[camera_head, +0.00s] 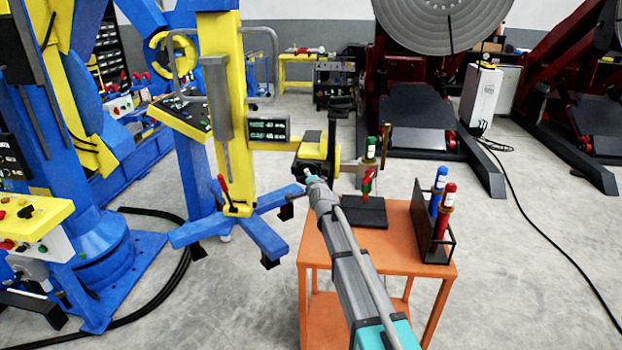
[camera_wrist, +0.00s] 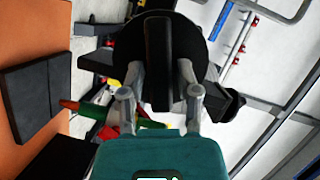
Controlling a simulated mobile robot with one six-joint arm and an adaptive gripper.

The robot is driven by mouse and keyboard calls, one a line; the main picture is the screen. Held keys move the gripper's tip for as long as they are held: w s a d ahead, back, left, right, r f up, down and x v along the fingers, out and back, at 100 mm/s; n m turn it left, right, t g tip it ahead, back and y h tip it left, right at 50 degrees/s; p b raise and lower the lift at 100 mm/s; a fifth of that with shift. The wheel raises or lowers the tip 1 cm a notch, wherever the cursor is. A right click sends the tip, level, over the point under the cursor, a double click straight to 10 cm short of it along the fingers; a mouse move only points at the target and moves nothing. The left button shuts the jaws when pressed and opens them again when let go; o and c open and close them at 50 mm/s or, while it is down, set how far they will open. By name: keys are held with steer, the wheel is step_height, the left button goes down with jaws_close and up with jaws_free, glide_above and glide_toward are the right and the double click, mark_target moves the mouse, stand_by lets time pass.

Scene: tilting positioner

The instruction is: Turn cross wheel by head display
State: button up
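The small dark head display (camera_head: 268,130) with green readouts is mounted on the yellow column. To its right is the yellow welding head (camera_head: 312,152) with black parts. In the wrist view, a black cross wheel (camera_wrist: 158,45) fills the top middle, with one thick dark bar toward the camera. My gripper (camera_wrist: 160,72) has its two grey fingers apart, one on each side of this bar. Narrow gaps seem to show; contact cannot be told. In the head view my gripper (camera_head: 314,182) is close to the yellow head, and its fingers and the wheel are largely hidden.
An orange table (camera_head: 430,268) stands below my arm, with a black block (camera_head: 362,213) and a black rack (camera_head: 424,215) holding blue and red bottles. A green-and-red torch-like item rises behind the block. A blue-footed column base (camera_head: 235,232) is at left. Open floor lies at right.

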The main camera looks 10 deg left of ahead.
jaws_close()
steer(key=shift+d, duration=0.2)
steer(key=shift+a, duration=0.1)
